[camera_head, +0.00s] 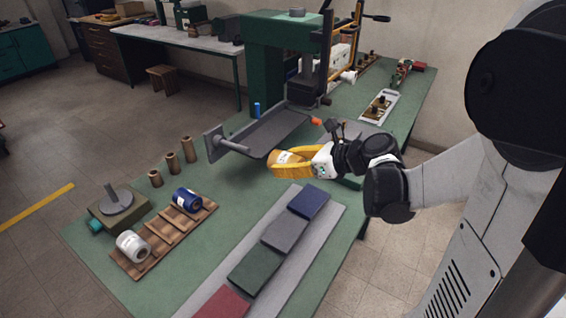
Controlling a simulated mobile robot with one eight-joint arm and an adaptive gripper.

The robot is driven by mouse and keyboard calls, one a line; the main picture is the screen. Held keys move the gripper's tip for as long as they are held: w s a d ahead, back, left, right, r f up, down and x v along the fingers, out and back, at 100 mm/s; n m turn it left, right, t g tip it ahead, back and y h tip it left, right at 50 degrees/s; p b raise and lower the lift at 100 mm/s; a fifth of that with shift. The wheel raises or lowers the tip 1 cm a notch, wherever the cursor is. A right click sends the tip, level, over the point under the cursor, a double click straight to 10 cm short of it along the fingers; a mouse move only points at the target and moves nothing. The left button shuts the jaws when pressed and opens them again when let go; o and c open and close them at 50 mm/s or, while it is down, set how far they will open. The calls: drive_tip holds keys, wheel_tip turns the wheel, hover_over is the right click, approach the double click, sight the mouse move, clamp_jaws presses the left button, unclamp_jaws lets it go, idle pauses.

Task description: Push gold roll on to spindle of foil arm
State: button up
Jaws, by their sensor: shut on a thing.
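The gold roll (285,169) is a yellow-gold cylinder with a pale patch on its side. My gripper (312,161) is shut on it from the right and holds it above the green bench. The far side of the roll and the exact finger contact are hidden. The foil arm's spindle (236,147) is a bare light-grey rod. It sticks out to the right from a grey upright plate (212,143). The roll is to the right of the spindle's free end and apart from it.
A dark grey tray (275,132) lies just behind the spindle and roll. The green press (270,65) stands behind that. A wooden rack (160,241) holds a blue roll (187,200) and a white roll (132,246). Covers lie on a grey strip (315,225) in front.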

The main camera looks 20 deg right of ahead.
sight(234, 145)
drive_tip(key=w+a, duration=0.3)
drive_tip(key=w, duration=0.2)
drive_tip(key=shift+a+f+b, duration=0.25)
drive_tip(key=shift+b, duration=0.1)
idle(0.3)
drive_tip(key=shift+w, duration=0.15)
idle(0.7)
drive_tip(key=shift+w+a+f+b, duration=0.2)
drive_tip(key=shift+w+a+b, duration=0.1)
drive_tip(key=shift+w+a, duration=1.05)
drive_tip(key=shift+w+a+f+b, duration=0.2)
drive_tip(key=shift+w+a, duration=0.6)
drive_tip(key=shift+w, duration=1.1)
drive_tip(key=shift+w+a+f+b, duration=0.15)
drive_tip(key=shift+w+a+b, duration=0.2)
drive_tip(key=shift+w+a, duration=1)
drive_tip(key=shift+w+d, duration=0.25)
drive_tip(key=o, duration=1.3)
